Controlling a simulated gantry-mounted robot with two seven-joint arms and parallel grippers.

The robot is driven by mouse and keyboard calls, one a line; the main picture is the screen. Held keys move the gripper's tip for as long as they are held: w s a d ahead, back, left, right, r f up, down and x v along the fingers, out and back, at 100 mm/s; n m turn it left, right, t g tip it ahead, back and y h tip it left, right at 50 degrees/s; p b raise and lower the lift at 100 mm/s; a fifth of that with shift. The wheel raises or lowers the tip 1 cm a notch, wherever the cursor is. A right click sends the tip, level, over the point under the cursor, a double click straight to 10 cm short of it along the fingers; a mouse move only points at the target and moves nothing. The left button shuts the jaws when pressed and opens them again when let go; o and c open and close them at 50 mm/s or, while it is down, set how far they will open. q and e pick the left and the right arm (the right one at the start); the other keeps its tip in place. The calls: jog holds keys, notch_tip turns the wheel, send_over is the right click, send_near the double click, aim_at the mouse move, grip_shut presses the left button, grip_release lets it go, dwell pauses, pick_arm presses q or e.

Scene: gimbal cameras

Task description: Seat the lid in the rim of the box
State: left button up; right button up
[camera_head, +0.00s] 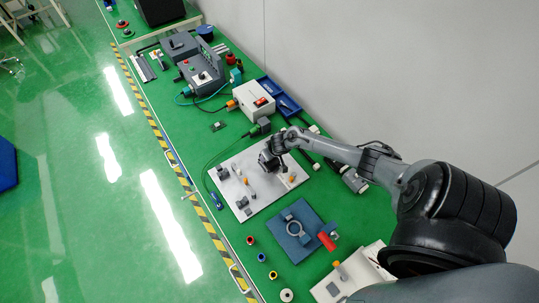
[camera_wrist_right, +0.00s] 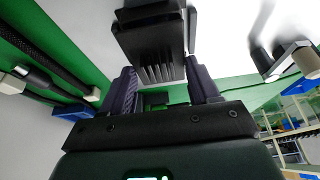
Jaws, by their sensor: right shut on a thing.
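My right gripper (camera_head: 271,153) is over the light grey plate (camera_head: 258,203), in its upper right part. In the right wrist view its two dark fingers (camera_wrist_right: 163,88) stand on either side of a dark, ribbed, block-like part (camera_wrist_right: 150,42), and it is shut on this part. I cannot tell for sure whether this part is the lid. Small dark block-like parts (camera_head: 222,173) stand at the plate's left edge, and another (camera_head: 242,202) stands at its lower left. Which of these is the box, and its rim, is too small to tell. My left gripper is not in view.
A white box with a red switch (camera_head: 254,100) stands above. Small coloured rings (camera_head: 262,257) lie near the front edge. A wall borders the bench.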

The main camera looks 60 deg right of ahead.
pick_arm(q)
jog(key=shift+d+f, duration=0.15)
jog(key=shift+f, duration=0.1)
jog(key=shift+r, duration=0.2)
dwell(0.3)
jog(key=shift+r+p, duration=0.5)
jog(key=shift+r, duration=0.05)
